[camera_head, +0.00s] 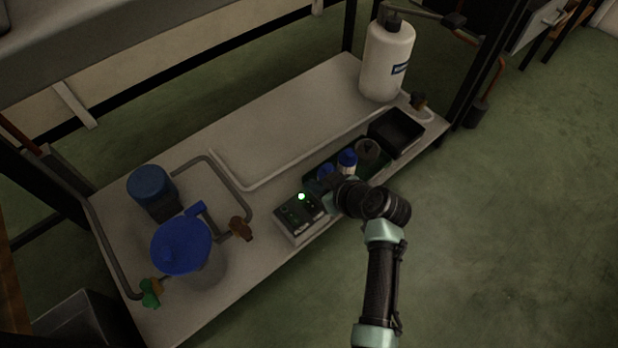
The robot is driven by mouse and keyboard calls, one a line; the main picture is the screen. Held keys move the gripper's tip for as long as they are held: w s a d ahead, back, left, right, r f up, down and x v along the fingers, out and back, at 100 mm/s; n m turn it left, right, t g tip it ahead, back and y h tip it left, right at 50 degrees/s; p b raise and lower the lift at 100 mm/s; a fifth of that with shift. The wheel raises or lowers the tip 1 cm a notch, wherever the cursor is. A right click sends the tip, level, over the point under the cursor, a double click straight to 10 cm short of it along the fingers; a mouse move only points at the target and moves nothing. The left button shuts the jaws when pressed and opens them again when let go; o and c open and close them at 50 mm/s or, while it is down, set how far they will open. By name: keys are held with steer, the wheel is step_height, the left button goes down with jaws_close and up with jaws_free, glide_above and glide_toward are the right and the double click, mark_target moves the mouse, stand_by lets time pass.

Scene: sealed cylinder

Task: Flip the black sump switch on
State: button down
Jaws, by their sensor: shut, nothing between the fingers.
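A small grey control box (300,219) with a dark top panel sits at the front edge of the white shelf. A green light (302,196) glows on its panel. Small dark controls are on the panel, but the black sump switch cannot be told apart at this size. My gripper (329,188) is at the right end of the box, over or close beside the panel. It is shut with nothing in it. The gripper and wrist hide part of the panel's right side. Whether the fingers touch the box cannot be told.
A green tray (313,184) with blue-capped bottles (347,163) lies just behind my gripper. A black bin (396,133) and white jug (387,60) stand farther right. A blue-lidded vessel (181,245), blue pump (151,187) and pipes stand left. The floor in front is clear.

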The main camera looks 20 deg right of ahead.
steer(key=shift+w+r+p+v, duration=0.1)
steer(key=shift+p+v, duration=0.25)
steer(key=shift+v, duration=0.4)
steer(key=shift+w+r+p+v, duration=0.1)
steer(key=shift+p+v, duration=0.2)
steer(key=shift+v, duration=0.4)
steer(key=shift+w+r+p+v, duration=0.15)
steer(key=shift+p+v, duration=0.2)
steer(key=shift+v, duration=0.4)
steer(key=shift+a, duration=0.1)
